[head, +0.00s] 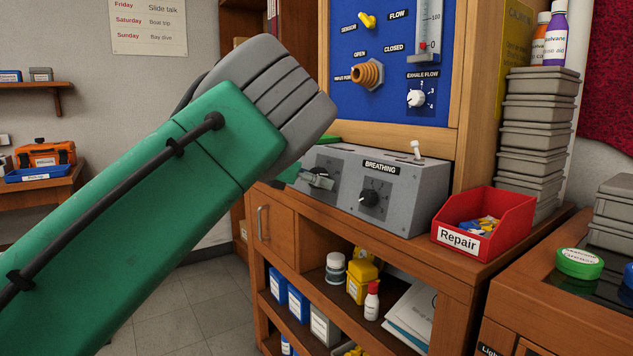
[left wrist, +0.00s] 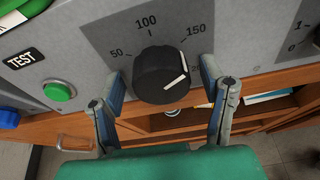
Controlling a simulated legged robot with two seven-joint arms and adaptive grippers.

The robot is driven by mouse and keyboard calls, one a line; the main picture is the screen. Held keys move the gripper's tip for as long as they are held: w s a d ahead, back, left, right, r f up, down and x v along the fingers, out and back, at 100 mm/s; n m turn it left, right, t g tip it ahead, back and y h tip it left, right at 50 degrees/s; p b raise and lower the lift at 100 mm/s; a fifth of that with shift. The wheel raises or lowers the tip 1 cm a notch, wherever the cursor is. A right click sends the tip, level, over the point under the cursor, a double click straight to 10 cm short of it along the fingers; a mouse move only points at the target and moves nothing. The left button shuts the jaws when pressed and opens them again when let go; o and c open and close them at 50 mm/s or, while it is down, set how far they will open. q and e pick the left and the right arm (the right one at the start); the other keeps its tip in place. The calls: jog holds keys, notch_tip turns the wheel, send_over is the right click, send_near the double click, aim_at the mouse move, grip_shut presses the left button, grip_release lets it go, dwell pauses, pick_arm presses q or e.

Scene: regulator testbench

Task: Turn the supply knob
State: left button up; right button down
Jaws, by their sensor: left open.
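A round black knob (left wrist: 160,76) with a white mark on its right side fills the middle of the left wrist view, under a scale reading 50, 100 and 150. My left gripper (left wrist: 162,92) is open, with one finger on each side of the knob. I see slim gaps between the fingers and the knob. In the head view my left gripper (head: 317,179) is at the left of the front of a grey box (head: 408,195), mostly hidden behind my arm. No supply label is visible. My right gripper is not in view.
A second black knob (head: 369,198) under the BREATHING label sits to the right on the box. A toggle switch (head: 416,150) stands on its top. A green button (left wrist: 59,92) by a TEST label is left of the gripper. A red Repair bin (head: 485,226) stands right of the box.

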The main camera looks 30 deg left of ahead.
pick_arm(q)
jog(key=v, duration=1.2)
jog(key=shift+f, duration=0.1)
